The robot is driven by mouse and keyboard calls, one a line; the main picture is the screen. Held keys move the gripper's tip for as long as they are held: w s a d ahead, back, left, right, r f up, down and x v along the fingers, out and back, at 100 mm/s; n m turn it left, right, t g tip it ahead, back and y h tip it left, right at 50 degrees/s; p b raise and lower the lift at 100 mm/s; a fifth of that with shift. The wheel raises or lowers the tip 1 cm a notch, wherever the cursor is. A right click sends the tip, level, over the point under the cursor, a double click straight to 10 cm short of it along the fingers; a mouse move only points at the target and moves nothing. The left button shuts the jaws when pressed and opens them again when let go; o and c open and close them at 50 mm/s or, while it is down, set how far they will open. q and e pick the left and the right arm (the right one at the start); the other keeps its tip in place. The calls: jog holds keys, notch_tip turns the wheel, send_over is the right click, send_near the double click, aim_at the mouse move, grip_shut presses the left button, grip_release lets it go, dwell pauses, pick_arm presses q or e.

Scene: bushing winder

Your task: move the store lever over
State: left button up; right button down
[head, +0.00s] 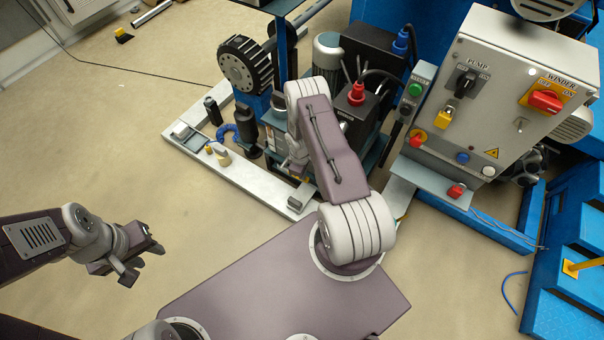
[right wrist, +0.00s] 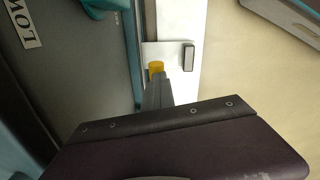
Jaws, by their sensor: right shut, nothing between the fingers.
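In the right wrist view, a small yellow knob or cap (right wrist: 156,68) sits by a white base plate (right wrist: 188,20), just beyond the tips of my right gripper (right wrist: 157,84). It may be the end of the store lever, but I cannot tell for sure. My right gripper is shut and empty, its tips very close to the yellow part; touching or apart is unclear. In the head view my right arm hides this gripper and most of the spot it works at. My left gripper (head: 142,262) is open and empty over bare floor.
A grey control box (head: 520,90) with a red winder switch and pump switch stands at right. A red-capped unit (head: 356,95) is behind my right arm. A black toothed wheel (head: 246,64) stands at the back.

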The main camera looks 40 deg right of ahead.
jog(key=shift+s+f, duration=0.5)
jog(key=shift+s, duration=0.1)
notch_tip(320, 180, up, 10)
jog(key=p, duration=0.5)
jog(key=shift+w+a, duration=0.3)
jog(key=shift+w, duration=0.15)
jog(key=shift+w+a, duration=0.1)
